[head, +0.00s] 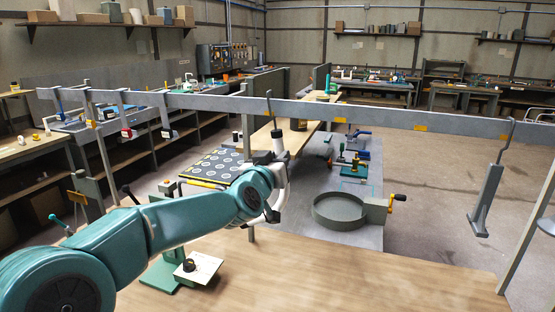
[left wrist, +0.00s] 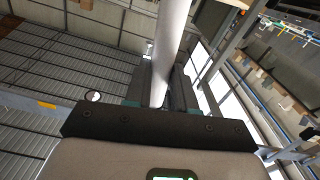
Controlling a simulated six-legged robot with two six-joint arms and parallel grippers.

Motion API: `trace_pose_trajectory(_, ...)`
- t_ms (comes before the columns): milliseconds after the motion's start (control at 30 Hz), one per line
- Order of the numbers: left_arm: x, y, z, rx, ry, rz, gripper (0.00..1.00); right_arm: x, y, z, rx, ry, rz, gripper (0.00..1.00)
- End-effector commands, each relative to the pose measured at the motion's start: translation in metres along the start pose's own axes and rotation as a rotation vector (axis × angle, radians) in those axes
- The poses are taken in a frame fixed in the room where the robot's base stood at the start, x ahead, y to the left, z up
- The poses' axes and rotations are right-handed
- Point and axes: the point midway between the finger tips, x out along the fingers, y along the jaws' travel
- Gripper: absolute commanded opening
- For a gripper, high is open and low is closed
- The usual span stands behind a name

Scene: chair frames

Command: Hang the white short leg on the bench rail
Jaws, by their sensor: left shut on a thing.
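The white short leg (left wrist: 172,45) is a smooth white rod in the left wrist view, rising from between the dark fingers of my left gripper (left wrist: 160,88). In the head view my left gripper (head: 268,159) is shut around it just below the bench rail (head: 380,114). A short white part of the leg (head: 279,143) shows above the fingers, roughly upright. A thin dark hook (head: 270,105) shows above it, in front of the rail, its top near the rail's upper edge. I cannot tell whether it bears on the rail. My right gripper is not in view.
A grey leg (head: 487,195) hangs by a hook from the rail's right part. Below stand a round grey pan (head: 340,210), a dark board with round marks (head: 215,165) and a green stand (head: 170,272). The wooden bench top (head: 380,280) is mostly clear at right.

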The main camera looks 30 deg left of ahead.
Motion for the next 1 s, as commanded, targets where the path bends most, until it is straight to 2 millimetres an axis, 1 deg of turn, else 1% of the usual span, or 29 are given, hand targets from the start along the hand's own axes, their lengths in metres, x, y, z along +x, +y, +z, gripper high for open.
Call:
trace_pose_trajectory(633,0.000,-0.002,0.013,0.000,0.001,0.000,0.00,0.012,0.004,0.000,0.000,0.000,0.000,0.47)
trace_pose_trajectory(700,0.000,-0.002,0.012,0.000,0.001,0.000,0.00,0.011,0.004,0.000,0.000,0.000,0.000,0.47)
trace_pose_trajectory(733,0.000,-0.002,0.012,0.000,0.001,0.000,0.31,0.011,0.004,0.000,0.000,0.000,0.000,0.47)
trace_pose_trajectory(767,0.000,-0.002,0.012,0.000,0.001,0.000,0.41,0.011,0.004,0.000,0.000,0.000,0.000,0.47)
trace_pose_trajectory(800,0.000,-0.002,0.012,0.000,0.001,0.000,0.54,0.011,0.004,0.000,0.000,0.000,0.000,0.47)
trace_pose_trajectory(1000,0.000,-0.002,0.012,0.000,0.001,0.000,0.54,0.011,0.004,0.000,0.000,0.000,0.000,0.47)
